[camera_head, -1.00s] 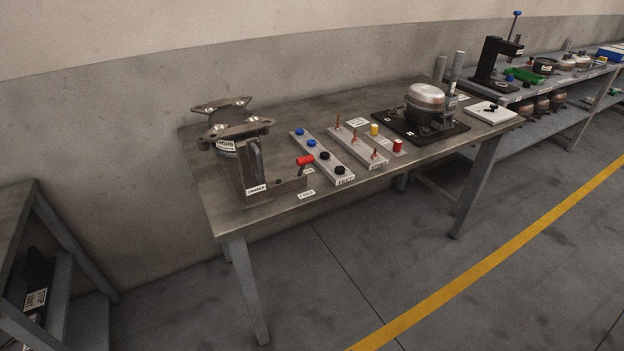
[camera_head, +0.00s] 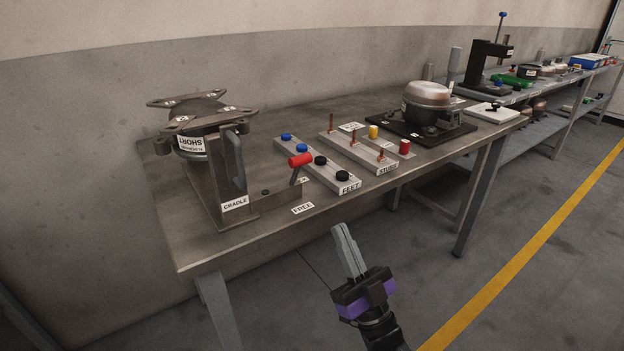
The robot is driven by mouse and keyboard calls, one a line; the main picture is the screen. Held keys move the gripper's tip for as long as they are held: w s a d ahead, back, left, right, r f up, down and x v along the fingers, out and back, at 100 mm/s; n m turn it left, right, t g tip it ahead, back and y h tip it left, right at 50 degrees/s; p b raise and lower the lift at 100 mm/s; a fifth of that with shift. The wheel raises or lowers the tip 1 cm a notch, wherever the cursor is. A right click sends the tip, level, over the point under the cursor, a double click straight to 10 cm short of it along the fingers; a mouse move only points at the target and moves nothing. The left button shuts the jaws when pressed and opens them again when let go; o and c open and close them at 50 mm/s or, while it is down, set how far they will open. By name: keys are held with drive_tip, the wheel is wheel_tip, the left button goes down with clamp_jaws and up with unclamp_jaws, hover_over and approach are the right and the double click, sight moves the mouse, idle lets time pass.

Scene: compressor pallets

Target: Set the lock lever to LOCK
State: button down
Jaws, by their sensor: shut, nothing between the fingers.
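The lock lever (camera_head: 300,160) has a red grip on a short grey stem and stands at the right end of the cradle base, leaning toward the upper right. The cradle (camera_head: 223,190) is a grey bracket at the table's left end, holding an upturned compressor (camera_head: 196,142) with a mounting plate on top. A FREE label (camera_head: 303,208) lies on the table below the lever. A second label behind the stem is mostly hidden and I cannot read it. My gripper (camera_head: 341,230) is shut and empty, in front of the table edge, below and right of the lever, apart from it.
The feet rack (camera_head: 347,187) with blue and black feet stands just right of the lever. The studs rack (camera_head: 386,166) and a compressor on a black pallet (camera_head: 399,129) are further right. The table's front edge lies between my gripper and the lever.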

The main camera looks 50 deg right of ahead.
sight(296, 172)
drive_tip(key=w+f+x, duration=0.1)
drive_tip(key=x, duration=1.2)
drive_tip(key=shift+p, duration=0.4)
drive_tip(key=shift+w, duration=0.1)
